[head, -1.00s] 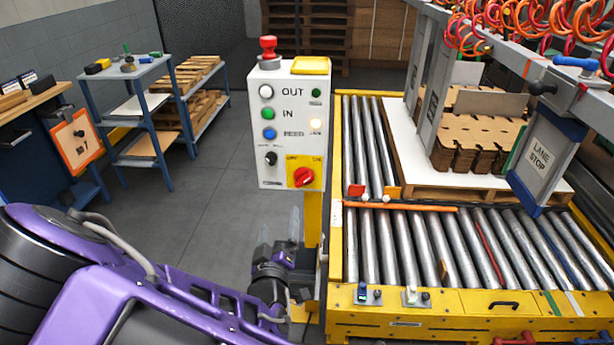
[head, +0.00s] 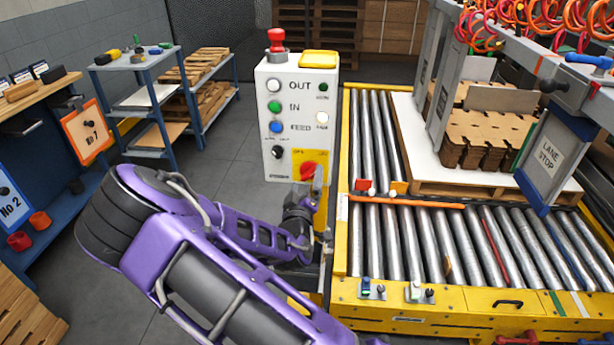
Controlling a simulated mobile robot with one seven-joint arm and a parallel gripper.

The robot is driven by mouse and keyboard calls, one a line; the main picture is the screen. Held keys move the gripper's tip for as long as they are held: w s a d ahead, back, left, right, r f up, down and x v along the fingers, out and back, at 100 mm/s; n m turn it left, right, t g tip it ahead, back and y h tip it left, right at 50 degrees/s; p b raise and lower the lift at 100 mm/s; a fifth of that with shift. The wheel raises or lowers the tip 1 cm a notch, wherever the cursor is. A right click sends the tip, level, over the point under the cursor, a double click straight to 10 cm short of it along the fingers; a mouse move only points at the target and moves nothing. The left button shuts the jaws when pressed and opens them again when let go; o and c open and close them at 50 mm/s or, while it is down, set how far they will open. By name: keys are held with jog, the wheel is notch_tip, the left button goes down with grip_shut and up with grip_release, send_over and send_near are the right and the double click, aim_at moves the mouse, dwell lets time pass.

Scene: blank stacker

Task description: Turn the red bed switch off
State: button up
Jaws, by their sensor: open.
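The red rotary switch (head: 308,170) sits on a yellow plate at the lower right of the white control box (head: 287,107). I cannot tell whether a finger touches the switch. The switch's exact setting is too small to read.
A red mushroom button (head: 276,42) tops the box, above white, green and blue buttons and a black knob (head: 278,152). The roller conveyor (head: 400,240) with its yellow frame stands close on the right. A blue shelf bench (head: 150,95) stands at the left.

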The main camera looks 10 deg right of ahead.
aim_at(309, 173)
jog(key=shift+x, duration=1.25)
jog(key=c, duration=1.4)
